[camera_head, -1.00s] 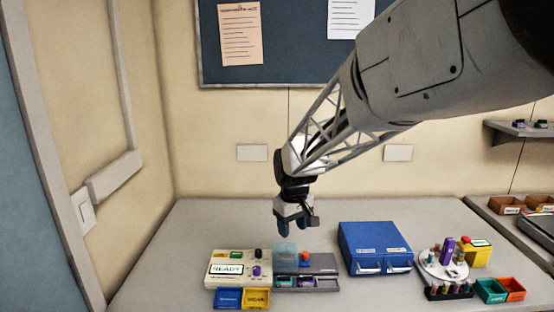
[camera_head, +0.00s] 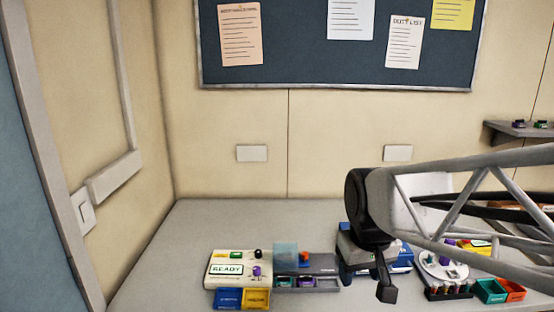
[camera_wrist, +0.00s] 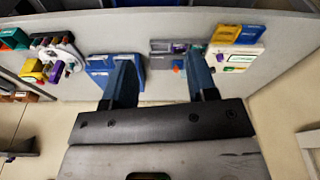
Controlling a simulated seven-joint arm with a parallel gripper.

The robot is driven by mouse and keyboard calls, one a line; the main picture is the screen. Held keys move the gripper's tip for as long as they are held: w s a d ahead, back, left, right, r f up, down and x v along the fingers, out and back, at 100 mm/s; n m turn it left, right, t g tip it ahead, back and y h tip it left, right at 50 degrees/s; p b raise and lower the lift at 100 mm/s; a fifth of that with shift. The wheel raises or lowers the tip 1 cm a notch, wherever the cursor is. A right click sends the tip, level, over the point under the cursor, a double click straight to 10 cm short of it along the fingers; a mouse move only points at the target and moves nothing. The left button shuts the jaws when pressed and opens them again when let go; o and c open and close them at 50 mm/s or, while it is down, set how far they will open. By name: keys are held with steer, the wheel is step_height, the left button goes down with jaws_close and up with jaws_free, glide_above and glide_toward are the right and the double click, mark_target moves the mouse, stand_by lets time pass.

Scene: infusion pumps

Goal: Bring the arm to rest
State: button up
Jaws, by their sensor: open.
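In the head view my gripper (camera_head: 345,272) is at the right of the middle, in front of the blue drawer box (camera_head: 400,262), and hides much of that box. The box also shows in the wrist view (camera_wrist: 100,72), beside the left finger. The white pump console (camera_head: 232,280) with a READY screen stands to the left, next to a grey unit (camera_head: 322,262) with a translucent bluish cover (camera_head: 285,255).
Blue and yellow bins (camera_head: 257,299) sit before the console. A white round stand (camera_head: 430,262), a dark vial rack (camera_head: 448,293), and green (camera_head: 490,292) and orange bins (camera_head: 513,290) are at the right, partly behind my arm. The table's left back is clear.

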steer(key=s+d+f+m, duration=0.2)
steer(key=s+d, duration=0.1)
steer(key=s, duration=0.8)
steer(key=shift+t, duration=0.3)
